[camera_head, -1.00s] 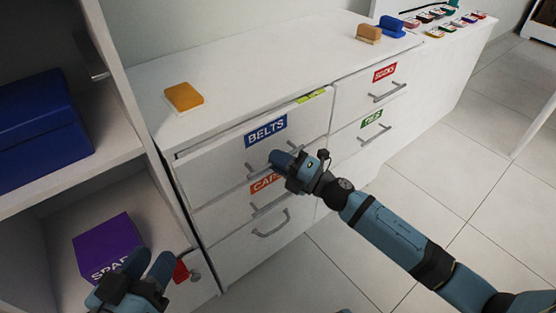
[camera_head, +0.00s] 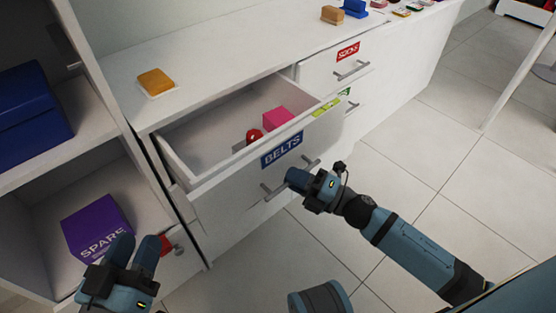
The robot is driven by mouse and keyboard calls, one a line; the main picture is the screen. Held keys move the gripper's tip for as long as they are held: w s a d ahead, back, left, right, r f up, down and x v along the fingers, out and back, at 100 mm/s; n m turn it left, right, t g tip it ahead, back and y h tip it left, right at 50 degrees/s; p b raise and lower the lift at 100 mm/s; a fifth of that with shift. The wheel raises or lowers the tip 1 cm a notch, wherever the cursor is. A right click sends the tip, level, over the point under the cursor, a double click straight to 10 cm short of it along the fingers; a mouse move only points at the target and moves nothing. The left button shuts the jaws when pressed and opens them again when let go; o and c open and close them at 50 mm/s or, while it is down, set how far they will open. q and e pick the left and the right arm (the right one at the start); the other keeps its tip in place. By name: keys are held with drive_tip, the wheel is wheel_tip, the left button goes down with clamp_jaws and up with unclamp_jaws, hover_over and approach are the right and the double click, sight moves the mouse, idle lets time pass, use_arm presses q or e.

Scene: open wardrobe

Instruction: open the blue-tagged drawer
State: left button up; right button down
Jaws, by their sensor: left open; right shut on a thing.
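The blue-tagged drawer (camera_head: 236,196) is the top left one of the white dresser, with a blue "BELTS" label (camera_head: 282,150) on its front. It is pulled well out, and its inside shows. A pink box (camera_head: 278,119) and a small red thing (camera_head: 254,136) lie in it. My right gripper (camera_head: 296,180) is shut on the drawer's handle (camera_head: 272,192), at the front face below the label. Its fingers hide part of the handle. My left gripper (camera_head: 136,250) is open and empty at the lower left, in front of the purple "SPARE" box and apart from the drawer.
The purple box (camera_head: 97,228) sits in the open wardrobe at left, below a dark blue box (camera_head: 30,115). An orange block (camera_head: 155,82) lies on the dresser top. A red-labelled drawer (camera_head: 325,70) is shut at right. Clear tiled floor (camera_head: 440,150) lies to the right.

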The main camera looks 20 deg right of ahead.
use_arm(q)
drive_tip(key=shift+a+r, duration=0.1)
drive_tip(key=shift+r, duration=0.15)
use_arm(e)
drive_tip(key=shift+s+d, duration=0.3)
drive_tip(key=shift+s, duration=0.5)
drive_tip(key=shift+s+d, duration=0.3)
drive_tip(key=shift+s, duration=0.55)
drive_tip(key=shift+s+d, duration=0.3)
drive_tip(key=shift+s, duration=0.5)
drive_tip(key=c, duration=1.2)
unclamp_jaws()
use_arm(q)
wheel_tip(320, 180, up, 3)
drive_tip(key=p, duration=0.1)
drive_tip(key=t+p, duration=0.1)
drive_tip(key=shift+s+a+r+t+p, duration=0.1)
drive_tip(key=shift+r+t+p, duration=0.05)
drive_tip(key=shift+t+p, duration=0.2)
use_arm(e)
drive_tip(key=v, duration=1.3)
drive_tip(key=shift+s+d+f, duration=0.15)
drive_tip(key=shift+s+d, duration=0.1)
